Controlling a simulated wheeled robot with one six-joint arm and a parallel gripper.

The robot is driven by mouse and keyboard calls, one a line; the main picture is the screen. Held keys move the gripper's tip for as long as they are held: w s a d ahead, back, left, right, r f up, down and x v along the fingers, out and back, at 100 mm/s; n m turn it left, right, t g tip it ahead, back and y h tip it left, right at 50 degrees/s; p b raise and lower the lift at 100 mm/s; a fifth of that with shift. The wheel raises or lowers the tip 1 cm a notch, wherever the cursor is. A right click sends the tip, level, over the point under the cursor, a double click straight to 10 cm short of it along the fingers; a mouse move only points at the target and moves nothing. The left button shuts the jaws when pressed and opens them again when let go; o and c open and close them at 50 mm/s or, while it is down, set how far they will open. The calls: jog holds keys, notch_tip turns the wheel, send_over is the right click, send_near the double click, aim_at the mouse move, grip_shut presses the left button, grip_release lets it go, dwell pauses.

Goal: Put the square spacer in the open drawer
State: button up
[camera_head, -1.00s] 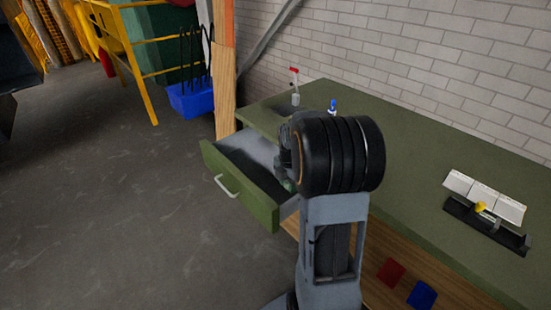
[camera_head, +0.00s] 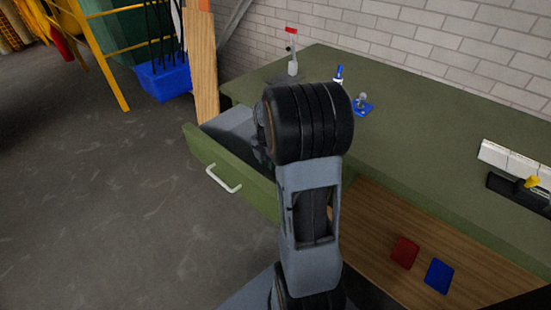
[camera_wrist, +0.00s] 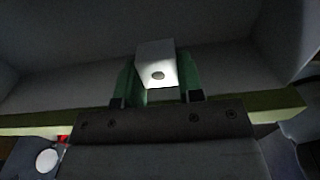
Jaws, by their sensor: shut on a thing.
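The square spacer (camera_wrist: 155,52) is a pale block with a small dark round hole, seen in the wrist view. My gripper (camera_wrist: 158,82) is shut on it, with a green finger on each side. The open drawer (camera_head: 228,168) has a green front and a white handle and is pulled out from the green workbench. In the wrist view, grey drawer walls (camera_wrist: 60,75) lie beyond the spacer. In the head view my arm hides the gripper, the spacer and part of the drawer. I cannot tell whether the spacer touches the drawer.
The green workbench top (camera_head: 430,130) carries a red-topped tool (camera_head: 292,55), a blue-topped item (camera_head: 339,75), a small blue-based part (camera_head: 362,104) and a white-and-black fixture (camera_head: 515,165). Red (camera_head: 405,252) and blue (camera_head: 439,275) pieces lie on the wooden shelf.

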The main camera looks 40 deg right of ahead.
aim_at(269, 178)
jog(key=shift+f+b, duration=0.35)
jog(key=shift+f, duration=4.15)
jog(key=shift+f, duration=0.2)
jog(key=o, duration=1)
